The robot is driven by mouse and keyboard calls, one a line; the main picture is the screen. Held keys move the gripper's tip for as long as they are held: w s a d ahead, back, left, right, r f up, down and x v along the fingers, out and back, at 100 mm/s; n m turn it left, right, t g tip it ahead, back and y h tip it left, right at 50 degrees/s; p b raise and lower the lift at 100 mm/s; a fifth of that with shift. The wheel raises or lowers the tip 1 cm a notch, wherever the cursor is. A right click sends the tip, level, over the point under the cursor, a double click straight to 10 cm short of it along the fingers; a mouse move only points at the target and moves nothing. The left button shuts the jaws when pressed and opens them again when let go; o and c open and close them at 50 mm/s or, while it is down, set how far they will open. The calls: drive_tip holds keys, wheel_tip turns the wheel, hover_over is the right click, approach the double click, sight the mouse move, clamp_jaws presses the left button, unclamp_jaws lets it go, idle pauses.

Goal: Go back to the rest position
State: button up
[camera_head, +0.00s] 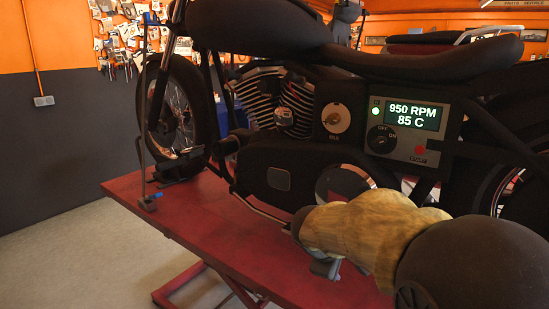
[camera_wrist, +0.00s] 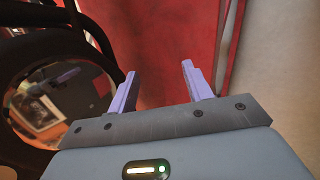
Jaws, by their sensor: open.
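My gripper (camera_wrist: 158,82) is open and empty in the wrist view, its two pale purple fingers apart in front of the red lift platform (camera_wrist: 165,35). In the head view my arm reaches in from the lower right, and my gripper (camera_head: 325,268) is partly hidden under the forearm, low over the red platform (camera_head: 190,215). The dark motorcycle (camera_head: 265,30) stands upright on the platform. Its control panel (camera_head: 405,152) reads 950 RPM and 85 C, with a green light lit, an OFF/ON knob (camera_head: 380,139) and a red START button (camera_head: 420,150). My gripper is apart from the panel.
A round brass-coloured dial (camera_head: 336,118) sits left of the panel. A thin upright stand (camera_head: 150,110) is beside the front wheel (camera_head: 180,115). Bare floor (camera_head: 70,250) is free at the left. Tools (camera_head: 120,40) hang on the orange wall.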

drive_tip(key=s+f+m+g+y, duration=0.2)
drive_tip(key=s+f+m, duration=0.4)
drive_tip(key=s, duration=0.3)
drive_tip(key=s+f+m+g+y, duration=0.1)
drive_tip(key=s+f+m+y, duration=0.2)
drive_tip(key=s+f+m, duration=0.4)
wheel_tip(320, 180, up, 16)
drive_tip(key=n+p, duration=0.1)
drive_tip(key=p, duration=1.5)
drive_tip(key=shift+s+d, duration=0.35)
drive_tip(key=shift+s, duration=0.1)
idle(2.9)
